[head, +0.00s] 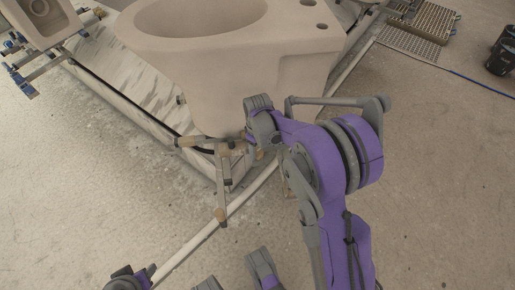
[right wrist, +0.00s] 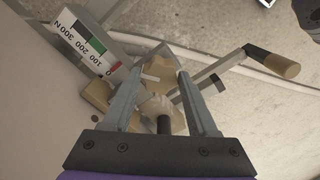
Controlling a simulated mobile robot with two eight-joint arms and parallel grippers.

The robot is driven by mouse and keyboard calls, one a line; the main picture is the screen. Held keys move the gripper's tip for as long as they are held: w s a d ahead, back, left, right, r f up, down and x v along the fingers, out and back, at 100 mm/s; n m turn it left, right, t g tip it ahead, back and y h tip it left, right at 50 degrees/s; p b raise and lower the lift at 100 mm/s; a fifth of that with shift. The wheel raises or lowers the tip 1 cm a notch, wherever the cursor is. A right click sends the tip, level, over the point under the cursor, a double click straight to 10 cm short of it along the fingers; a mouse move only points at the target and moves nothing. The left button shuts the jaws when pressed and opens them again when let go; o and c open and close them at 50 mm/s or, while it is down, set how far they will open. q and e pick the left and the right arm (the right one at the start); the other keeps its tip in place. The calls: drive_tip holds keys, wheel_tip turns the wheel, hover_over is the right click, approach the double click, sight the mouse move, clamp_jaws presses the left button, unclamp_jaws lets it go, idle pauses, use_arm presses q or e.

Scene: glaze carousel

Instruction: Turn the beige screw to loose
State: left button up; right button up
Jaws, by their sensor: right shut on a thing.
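In the right wrist view, the beige screw (right wrist: 158,106) has a rounded knob on a dark shaft and sits between the fingers of my right gripper (right wrist: 157,84). The gripper is shut on it, one finger on each side. In the head view, my right gripper (head: 258,140) is at the lower front of the large beige toilet-shaped piece (head: 225,72), by the metal clamp frame. The screw itself is hidden there by the gripper and arm.
A force scale (right wrist: 88,45) marked up to 300 N lies beside the screw in the right wrist view. A crank with a beige handle (right wrist: 272,62) reaches out to the right. A black bucket (head: 501,52) stands far right. The floor at right is mostly clear.

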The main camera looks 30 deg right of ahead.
sight(257, 151)
drive_tip(key=shift+n, duration=0.8)
drive_tip(key=o, duration=1.4)
wheel_tip(257, 151, up, 11)
drive_tip(key=p, duration=0.2)
drive_tip(key=shift+p, duration=0.4)
drive_tip(key=shift+f, duration=0.1)
